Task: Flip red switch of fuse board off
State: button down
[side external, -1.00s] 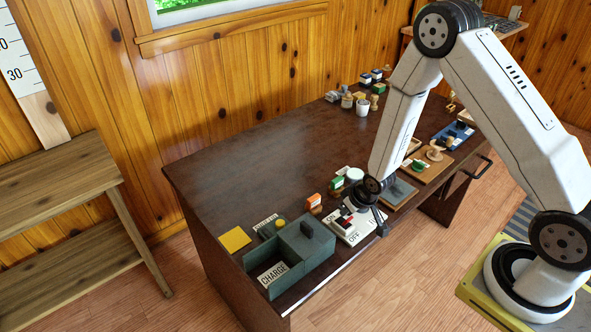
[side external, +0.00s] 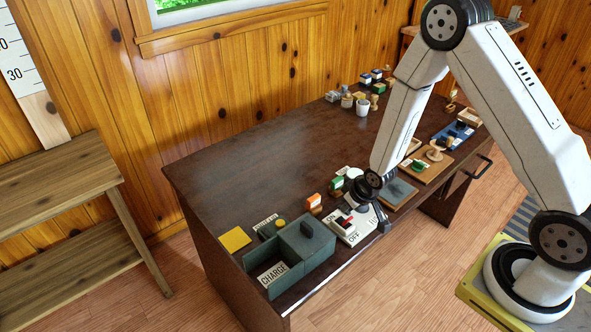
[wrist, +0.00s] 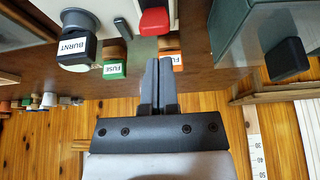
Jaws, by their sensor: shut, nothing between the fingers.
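The fuse board (side external: 362,231) is a white panel near the desk's front edge, with ON/OFF lettering partly visible. Its red switch (side external: 343,222) sits on the board's left part. The red switch also shows in the wrist view (wrist: 154,21), at the top, just beyond the fingertips. I cannot tell which way it is tilted. My gripper (side external: 384,226) is at the right side of the board, partly hiding it. In the wrist view my gripper (wrist: 158,62) has its fingers together, with nothing between them and an apparent gap to the red switch.
A grey-green box (side external: 304,245) marked CHARGE stands left of the board. An orange-handled block (side external: 313,202) and a green one (side external: 337,182) stand behind it. A BURNT-labelled item (wrist: 78,48) shows in the wrist view. The desk's middle (side external: 255,170) is clear.

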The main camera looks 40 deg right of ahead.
jog(key=shift+w+r, duration=0.3)
jog(key=shift+w, duration=0.3)
jog(key=shift+w+r, duration=0.25)
jog(key=shift+w, duration=0.4)
jog(key=shift+w+r, duration=0.3)
jog(key=shift+w, duration=0.3)
jog(key=s+r, duration=0.7)
jog(key=shift+r, duration=0.15)
jog(key=shift+r, duration=0.1)
jog(key=s+a+r+g, duration=0.2)
jog(key=s+a+r, duration=0.2)
jog(key=s+r, duration=0.4)
jog(key=shift+s+r, duration=0.25)
jog(key=shift+r, duration=0.3)
